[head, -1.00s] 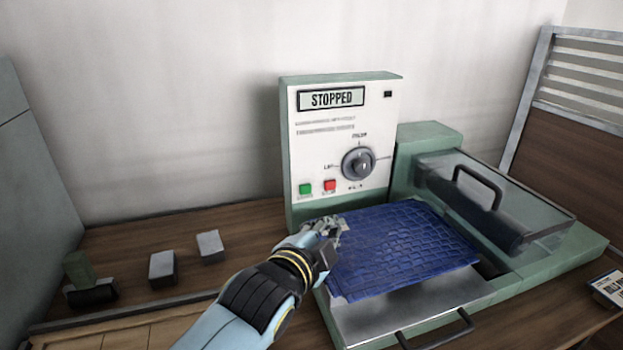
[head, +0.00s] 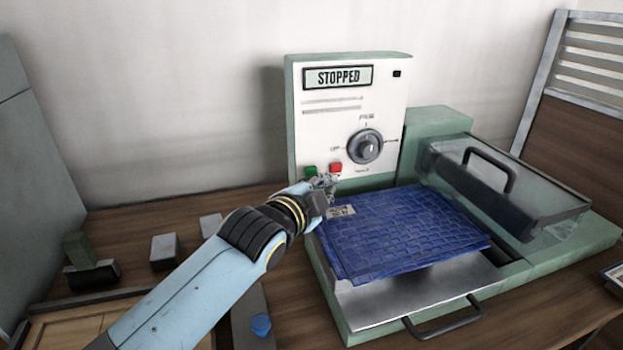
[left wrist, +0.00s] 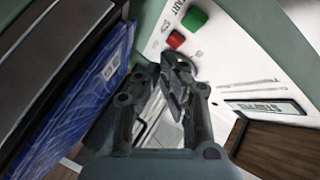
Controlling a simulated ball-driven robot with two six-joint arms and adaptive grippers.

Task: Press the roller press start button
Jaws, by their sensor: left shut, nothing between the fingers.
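The roller press control panel (head: 320,128) stands upright at the back, with a display (head: 338,77) reading STOPPED and a dark round dial (head: 365,147). A green button (head: 310,171) and a red button (head: 335,168) sit low on its left. In the left wrist view the green button (left wrist: 194,19) is beside lettering ending in "ART", and the red button (left wrist: 176,39) is nearer the fingers. My left gripper (head: 327,184) is shut and empty, just below the buttons in the head view. In the left wrist view it (left wrist: 172,75) appears apart from both buttons. My right gripper is not in view.
A blue textured panel (head: 400,235) lies on the press bed in front of the control panel. A clear cover with a handle (head: 490,165) is at the right. Grey blocks (head: 165,250) stand on the table at left, and a blue round knob (head: 261,324) is near the front.

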